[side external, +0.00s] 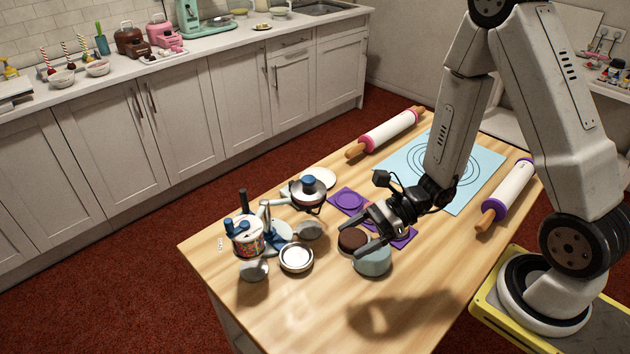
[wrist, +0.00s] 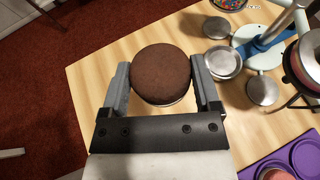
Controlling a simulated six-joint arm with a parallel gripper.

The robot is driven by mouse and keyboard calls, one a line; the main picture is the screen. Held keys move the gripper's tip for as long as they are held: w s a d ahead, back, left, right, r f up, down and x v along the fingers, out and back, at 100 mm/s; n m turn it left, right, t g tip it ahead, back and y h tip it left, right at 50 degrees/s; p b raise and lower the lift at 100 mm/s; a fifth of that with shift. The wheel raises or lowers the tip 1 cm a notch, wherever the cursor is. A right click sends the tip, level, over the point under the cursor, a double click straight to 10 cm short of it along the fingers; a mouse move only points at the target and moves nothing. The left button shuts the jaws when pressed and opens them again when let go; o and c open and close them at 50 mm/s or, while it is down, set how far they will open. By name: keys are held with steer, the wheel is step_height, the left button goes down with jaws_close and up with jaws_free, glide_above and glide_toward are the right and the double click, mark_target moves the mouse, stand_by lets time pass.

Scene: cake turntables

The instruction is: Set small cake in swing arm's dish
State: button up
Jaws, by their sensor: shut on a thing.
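A small round cake with a brown top (side external: 352,240) is held between the fingers of my gripper (side external: 348,236). In the wrist view the cake (wrist: 160,74) sits between both fingertips (wrist: 160,66), with a thin pale edge showing below its brown top. A stand with a blue base (wrist: 262,48) and an upright post is left of my gripper in the side view. Several shallow round metal dishes surround it, including a pale-centred one (side external: 296,258), which also shows in the wrist view (wrist: 222,62). The dishes near the cake look empty. I cannot tell which dish belongs to the swing arm.
A pale blue-grey round thing (side external: 373,263) is just below my gripper. Purple trays (side external: 347,202) lie behind my gripper. The table's front (side external: 300,315) is clear.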

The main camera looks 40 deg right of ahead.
steer(key=w+a+f, duration=0.2)
steer(key=w+f, duration=0.2)
steer(key=w, duration=0.5)
glide_above(300, 256)
steer(key=s, duration=0.1)
step_height(300, 256, down, 5)
steer(key=shift+d+r, duration=0.1)
steer(key=shift+r, duration=0.1)
steer(key=shift+w+f, duration=0.35)
steer(key=shift+f, duration=0.1)
steer(key=shift+w+f, duration=0.25)
steer(key=shift+f, duration=1.5)
steer(key=shift+f, duration=0.1)
